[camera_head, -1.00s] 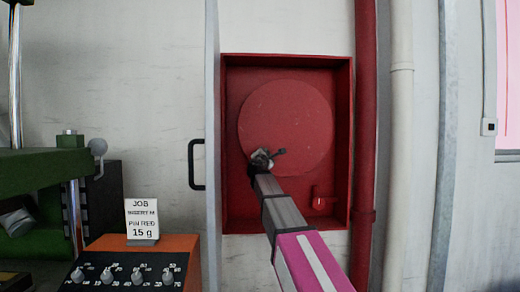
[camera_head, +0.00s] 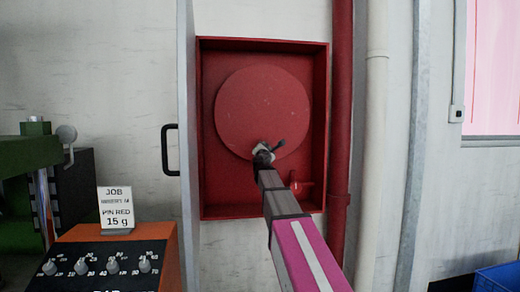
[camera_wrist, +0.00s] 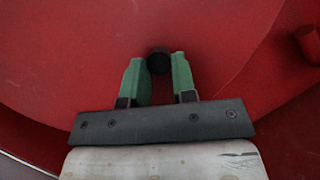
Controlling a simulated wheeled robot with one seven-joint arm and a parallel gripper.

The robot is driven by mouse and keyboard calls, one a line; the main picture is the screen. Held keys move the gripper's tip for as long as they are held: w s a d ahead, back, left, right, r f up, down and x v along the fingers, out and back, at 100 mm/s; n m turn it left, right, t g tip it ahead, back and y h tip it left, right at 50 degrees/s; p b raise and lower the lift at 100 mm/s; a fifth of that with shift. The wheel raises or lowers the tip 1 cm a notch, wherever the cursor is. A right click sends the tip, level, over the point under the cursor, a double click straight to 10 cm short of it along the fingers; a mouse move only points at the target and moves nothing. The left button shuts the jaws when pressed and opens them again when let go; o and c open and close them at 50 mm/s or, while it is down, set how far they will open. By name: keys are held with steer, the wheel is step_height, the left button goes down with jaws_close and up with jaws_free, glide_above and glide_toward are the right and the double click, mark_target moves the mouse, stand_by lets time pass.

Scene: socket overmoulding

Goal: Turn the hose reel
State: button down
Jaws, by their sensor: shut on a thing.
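The hose reel (camera_head: 262,105) is a round red disc inside an open red wall cabinet (camera_head: 323,120). It also fills much of the wrist view (camera_wrist: 80,40). My gripper (camera_head: 264,148) is at the lower edge of the disc in the head view. In the wrist view its green fingers (camera_wrist: 160,68) stand on either side of a small black knob (camera_wrist: 158,60) on the reel's face, and they are shut on it. In the head view the knob is hidden by my gripper.
The cabinet's pale door (camera_head: 187,110) stands open at the left, with a black handle (camera_head: 170,150). A red valve (camera_head: 296,185) sits at the cabinet's lower right. A red pipe (camera_head: 341,100) runs along its right side. An orange control box (camera_head: 165,240) stands at lower left.

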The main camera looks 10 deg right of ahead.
steer(key=shift+d, duration=0.4)
steer(key=c, duration=0.9)
jaws_free()
steer(key=v, duration=1)
steer(key=shift+s+a+f, duration=0.1)
steer(key=shift+s+f, duration=0.05)
steer(key=shift+s, duration=0.25)
